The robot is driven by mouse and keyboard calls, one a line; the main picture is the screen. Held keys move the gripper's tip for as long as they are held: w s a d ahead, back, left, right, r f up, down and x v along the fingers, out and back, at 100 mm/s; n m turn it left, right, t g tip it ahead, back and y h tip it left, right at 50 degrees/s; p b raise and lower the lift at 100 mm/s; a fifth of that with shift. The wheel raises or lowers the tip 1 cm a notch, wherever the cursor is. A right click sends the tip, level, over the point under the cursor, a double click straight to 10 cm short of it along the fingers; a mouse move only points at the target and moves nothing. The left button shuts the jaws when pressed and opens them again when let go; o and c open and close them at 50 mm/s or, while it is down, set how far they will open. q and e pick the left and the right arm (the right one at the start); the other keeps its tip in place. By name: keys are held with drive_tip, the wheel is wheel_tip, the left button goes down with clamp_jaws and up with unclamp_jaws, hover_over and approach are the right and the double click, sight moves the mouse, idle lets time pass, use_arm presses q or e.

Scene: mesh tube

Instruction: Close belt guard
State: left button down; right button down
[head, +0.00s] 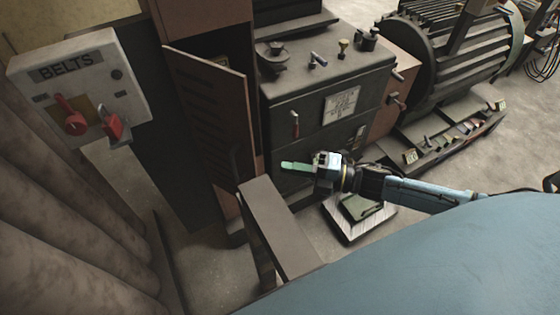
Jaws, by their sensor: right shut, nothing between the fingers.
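A brown louvred door panel (207,115), which looks like the belt guard, stands ajar on the tall cabinet left of the grey machine. A dark gap shows above and behind its top edge. My right gripper (286,166), with green fingertips, is shut and empty. It points left, in front of the grey machine and to the right of the panel, with a visible gap between them. The panel's lower part is partly hidden by a brown beam. My left gripper is out of view.
A "BELTS" control box (80,85) with red switches is at upper left, above thick pipes (70,205). The grey machine (325,105) and a ribbed motor (450,50) stand behind my arm.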

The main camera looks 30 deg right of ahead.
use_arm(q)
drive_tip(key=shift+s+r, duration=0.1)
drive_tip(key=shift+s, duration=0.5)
use_arm(e)
drive_tip(key=x, duration=0.8)
drive_tip(key=shift+w+a, duration=0.25)
drive_tip(key=shift+w, duration=0.05)
